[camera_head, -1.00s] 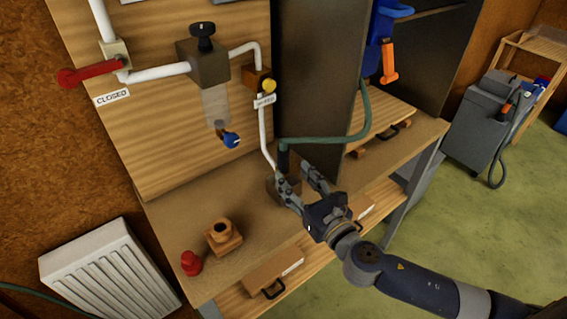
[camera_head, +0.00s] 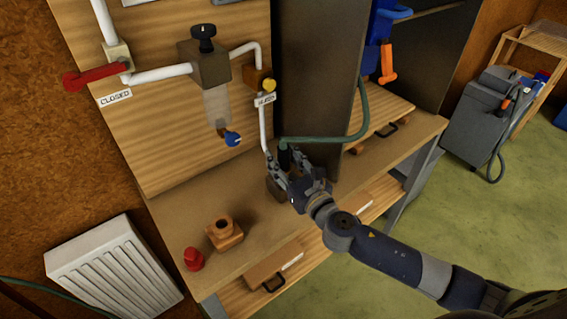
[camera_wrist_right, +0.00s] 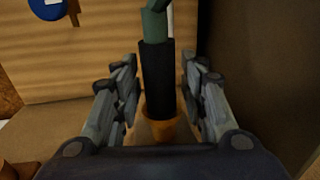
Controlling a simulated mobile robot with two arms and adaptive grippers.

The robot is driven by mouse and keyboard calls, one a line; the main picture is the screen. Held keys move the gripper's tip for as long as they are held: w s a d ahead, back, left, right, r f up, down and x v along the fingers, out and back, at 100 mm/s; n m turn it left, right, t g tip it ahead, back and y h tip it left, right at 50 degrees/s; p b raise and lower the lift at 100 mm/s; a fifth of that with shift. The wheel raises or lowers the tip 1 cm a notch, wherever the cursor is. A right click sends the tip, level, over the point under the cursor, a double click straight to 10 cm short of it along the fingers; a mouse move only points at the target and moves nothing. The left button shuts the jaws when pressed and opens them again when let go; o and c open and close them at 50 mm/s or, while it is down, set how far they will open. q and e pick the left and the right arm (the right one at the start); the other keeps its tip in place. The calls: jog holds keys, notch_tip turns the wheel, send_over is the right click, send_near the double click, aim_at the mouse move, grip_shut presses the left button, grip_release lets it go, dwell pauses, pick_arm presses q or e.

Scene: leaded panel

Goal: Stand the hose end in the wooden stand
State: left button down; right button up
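The hose end is a black sleeve on a green hose (camera_head: 325,139). It points down, and in the right wrist view the sleeve (camera_wrist_right: 157,85) stands upright between my right gripper's fingers. Its lower end meets an orange-brown round fitting (camera_wrist_right: 160,130); how deep it sits is hidden. My right gripper (camera_head: 285,165) is open around the sleeve, with a gap on both sides in the wrist view (camera_wrist_right: 158,95). The wooden stand (camera_head: 226,241), a block with a round hollow collar, stands on the bench to the left, its hole empty. My left gripper is not in view.
A small red object (camera_head: 194,259) stands beside the wooden stand. A dark upright panel (camera_head: 315,70) rises just behind and right of my right gripper. White pipes, a red lever (camera_head: 92,76) and a yellow knob (camera_head: 270,85) are on the backboard. Bench between stand and gripper is clear.

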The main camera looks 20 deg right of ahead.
grip_shut()
jog(key=shift+r, duration=0.1)
